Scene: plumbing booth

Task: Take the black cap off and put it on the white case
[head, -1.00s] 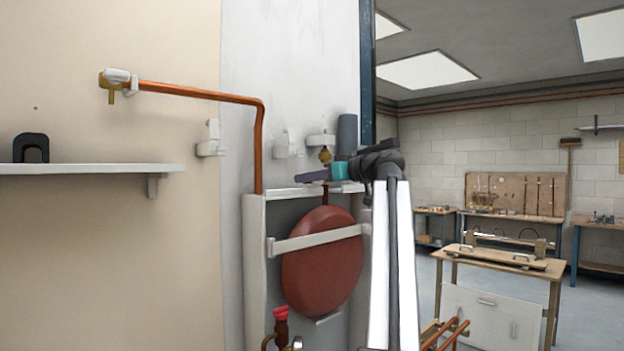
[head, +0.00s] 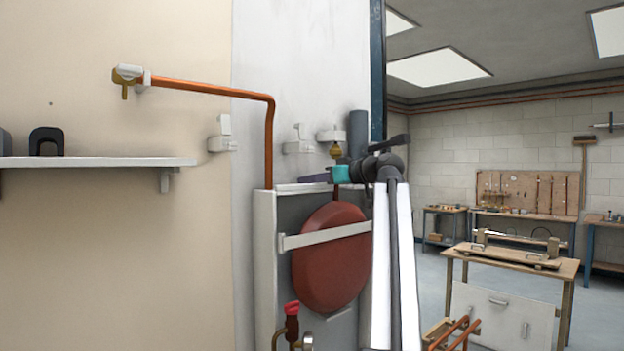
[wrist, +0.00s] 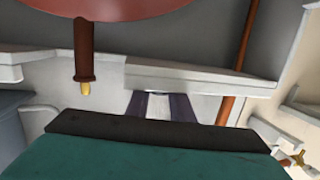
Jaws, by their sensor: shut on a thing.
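The white case (head: 265,235) stands against the wall, open at the front, with a round red vessel (head: 330,262) inside behind a strap. In the wrist view the case's top edge (wrist: 200,80) lies beyond the fingers. A brown-red stub (wrist: 84,50) from the vessel ends in a bare brass tip (wrist: 85,88), with no cap on it. My gripper (head: 308,178) is level with the case's top, just above or in front of it.
A grey cylinder (head: 357,134) and a brass valve (head: 336,151) sit on the wall close above my gripper. A copper pipe (head: 269,145) runs down to the case. A shelf (head: 110,162) with a black arch-shaped block (head: 46,141) is at left.

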